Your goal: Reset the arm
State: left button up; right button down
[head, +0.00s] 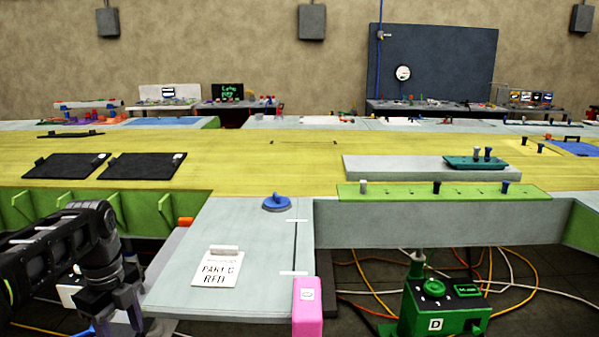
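My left arm comes in from the left edge, black and grey, bent downward at the wrist. My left gripper (112,318) hangs low beside the left edge of the grey panel, near the bottom of the head view. Its fingertips are too dark and too cut off to tell whether they are open or shut, and no held thing can be made out. My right arm and gripper are not in view.
The grey panel (225,240) bears a paper card (217,268) and a blue suction-cup-like piece (277,203). A pink block (307,306) stands at its front right corner. A green device (440,308) sits below the green-railed beam (440,215). Cables cross the floor.

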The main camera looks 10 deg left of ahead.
pick_arm(q)
jog(key=w+d+f+n+h, duration=0.1)
jog(key=d+f+n, duration=0.2)
jog(key=d+f, duration=0.45)
jog(key=w+d+f+n+h, duration=0.15)
jog(key=d+f, duration=0.25)
jog(key=f, duration=0.6)
jog(key=d+f+n, duration=0.4)
jog(key=d+f, duration=0.2)
jog(key=f, duration=0.3)
jog(key=s+d+f+n, duration=0.6)
jog(key=s+d+f, duration=0.1)
jog(key=s, duration=0.3)
jog(key=s+d+f+n+h, duration=0.1)
jog(key=s+d+f+n, duration=0.6)
jog(key=s, duration=0.3)
jog(key=shift+x, duration=1)
jog(key=shift+n+h, duration=0.25)
jog(key=shift+n, duration=0.1)
